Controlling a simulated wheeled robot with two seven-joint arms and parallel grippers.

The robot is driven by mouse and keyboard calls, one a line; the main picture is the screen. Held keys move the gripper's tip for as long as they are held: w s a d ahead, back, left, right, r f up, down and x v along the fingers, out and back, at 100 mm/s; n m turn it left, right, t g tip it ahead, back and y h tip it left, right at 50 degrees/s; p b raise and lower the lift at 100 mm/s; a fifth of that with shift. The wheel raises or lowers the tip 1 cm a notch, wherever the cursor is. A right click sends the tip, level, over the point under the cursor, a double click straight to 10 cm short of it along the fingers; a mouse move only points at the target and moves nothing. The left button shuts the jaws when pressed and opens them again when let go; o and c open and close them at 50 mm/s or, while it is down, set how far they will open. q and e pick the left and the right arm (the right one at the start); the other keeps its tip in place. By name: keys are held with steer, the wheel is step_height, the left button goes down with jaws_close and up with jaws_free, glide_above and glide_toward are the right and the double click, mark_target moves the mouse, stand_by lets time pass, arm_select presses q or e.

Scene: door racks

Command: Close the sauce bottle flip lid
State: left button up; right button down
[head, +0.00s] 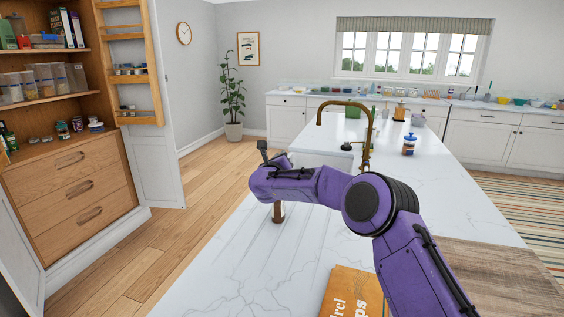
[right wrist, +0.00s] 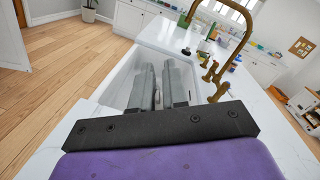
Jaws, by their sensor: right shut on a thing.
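My right arm, purple, reaches in from the lower right of the head view over the white marble counter. In the right wrist view my right gripper (right wrist: 158,72) has its two grey fingers close together above the white sink. What lies between them is too hidden to make out. In the head view the fingers are largely hidden by the arm. A small brown upright thing (head: 278,213) shows below the arm's far end; I cannot tell whether it is the sauce bottle. No flip lid can be made out. My left gripper is not in view.
A brass tap (head: 367,125) rises behind my arm. A jar with a blue lid (head: 409,145) stands farther back on the counter (head: 470,190). An orange book or packet (head: 352,294) and a wooden board (head: 495,275) lie at the near edge. Open shelves (head: 72,148) stand at left.

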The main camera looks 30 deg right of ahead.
steer(key=shift+w+a+f+n, duration=0.15)
steer(key=shift+n, duration=0.55)
steer(key=c, duration=1.2)
jaws_free()
steer(key=shift+s+a+b, duration=0.25)
steer(key=shift+a+b, duration=0.05)
steer(key=shift+b, duration=0.1)
steer(key=b+v, duration=0.3)
steer(key=v, duration=0.6)
steer(key=shift+s+a+b, duration=0.25)
steer(key=shift+s+b, duration=0.1)
